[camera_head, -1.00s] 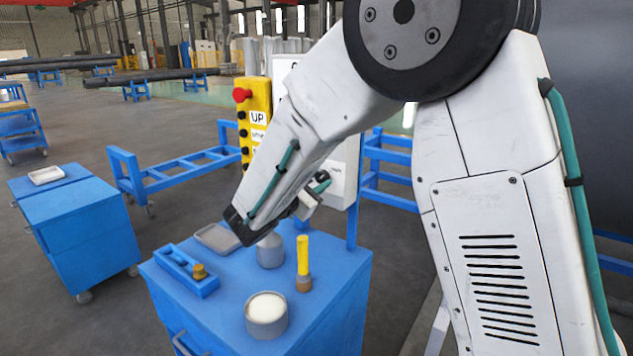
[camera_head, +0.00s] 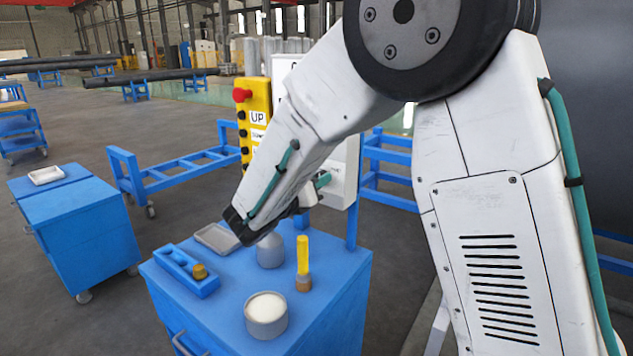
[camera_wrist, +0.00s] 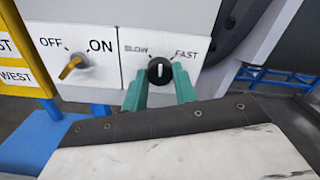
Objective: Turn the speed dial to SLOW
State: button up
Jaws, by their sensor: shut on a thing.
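The speed dial (camera_wrist: 160,71) is a round black knob with a white mark on the white control box (camera_wrist: 115,60). The word SLOW is at its upper left and FAST at its upper right. Its white mark stands nearly upright, between the two words. My gripper (camera_wrist: 160,80) has its teal fingers on either side of the dial, shut on it. In the head view, my arm hides the dial and much of the box (camera_head: 345,175); a bit of the teal gripper (camera_head: 322,180) shows against the box.
An orange switch (camera_wrist: 72,67) marked OFF and ON sits left of the dial. A yellow pendant (camera_head: 257,105) with a red button is farther left. Below my arm, a blue cart (camera_head: 225,310) holds a tin (camera_head: 266,315), a yellow-handled tool (camera_head: 303,256) and a tray.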

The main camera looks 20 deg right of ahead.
jog(key=shift+n, duration=3.9)
jog(key=o, duration=1)
jog(key=shift+a, duration=0.1)
jog(key=v, duration=0.7)
jog(key=shift+s+a, duration=0.2)
jog(key=shift+a, duration=0.05)
